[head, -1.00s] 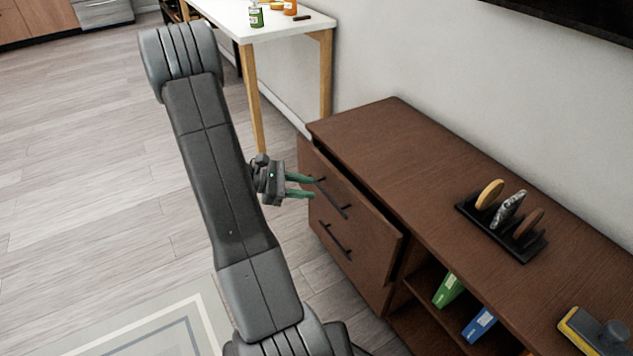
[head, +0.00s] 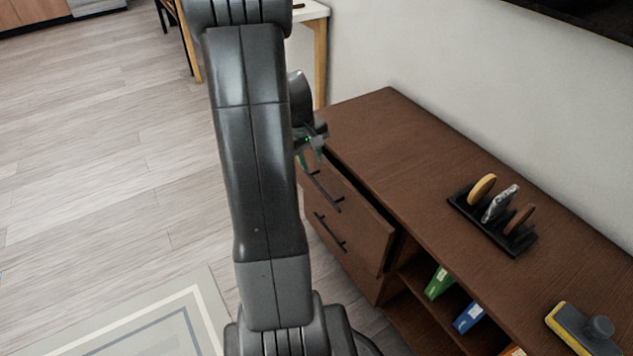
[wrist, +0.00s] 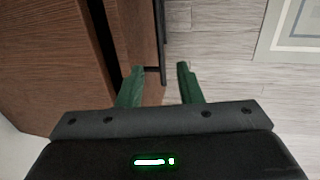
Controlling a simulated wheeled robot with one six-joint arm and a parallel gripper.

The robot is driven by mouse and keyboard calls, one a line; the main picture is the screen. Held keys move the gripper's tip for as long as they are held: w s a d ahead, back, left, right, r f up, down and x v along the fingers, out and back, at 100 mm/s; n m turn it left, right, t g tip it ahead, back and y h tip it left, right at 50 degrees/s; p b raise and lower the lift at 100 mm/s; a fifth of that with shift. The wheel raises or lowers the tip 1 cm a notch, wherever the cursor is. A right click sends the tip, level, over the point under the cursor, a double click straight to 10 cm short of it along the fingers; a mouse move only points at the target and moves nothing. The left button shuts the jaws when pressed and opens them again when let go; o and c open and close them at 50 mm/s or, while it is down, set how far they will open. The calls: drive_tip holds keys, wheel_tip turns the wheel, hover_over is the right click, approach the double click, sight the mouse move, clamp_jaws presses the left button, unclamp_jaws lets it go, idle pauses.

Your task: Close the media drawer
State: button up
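The brown media cabinet (head: 400,140) stands along the wall in the head view. Its upper drawer (head: 368,222) is pulled out a little, its front standing off the cabinet body. The drawer has a black bar handle (head: 324,191). My gripper (head: 312,163) points down at the drawer's far end, partly hidden by my arm. In the wrist view, my gripper (wrist: 159,78) is open, with green fingers apart. Contact cannot be told.
A lower drawer with a handle (head: 330,232) looks shut. On the cabinet top are a black rack (head: 490,225) with several discs and a yellow-grey brush (head: 583,328). Green and blue binders (head: 438,283) stand on the shelf. A white table (head: 312,10) is behind; open floor lies left.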

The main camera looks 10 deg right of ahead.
sight(318, 185)
drive_tip(key=f, duration=0.3)
drive_tip(key=d+f+b, duration=0.1)
drive_tip(key=f, duration=0.2)
drive_tip(key=f+b, duration=0.1)
drive_tip(key=f, duration=0.2)
drive_tip(key=shift+w+d+f, duration=0.1)
drive_tip(key=shift+w+d, duration=0.2)
drive_tip(key=shift+d, duration=0.05)
clamp_jaws()
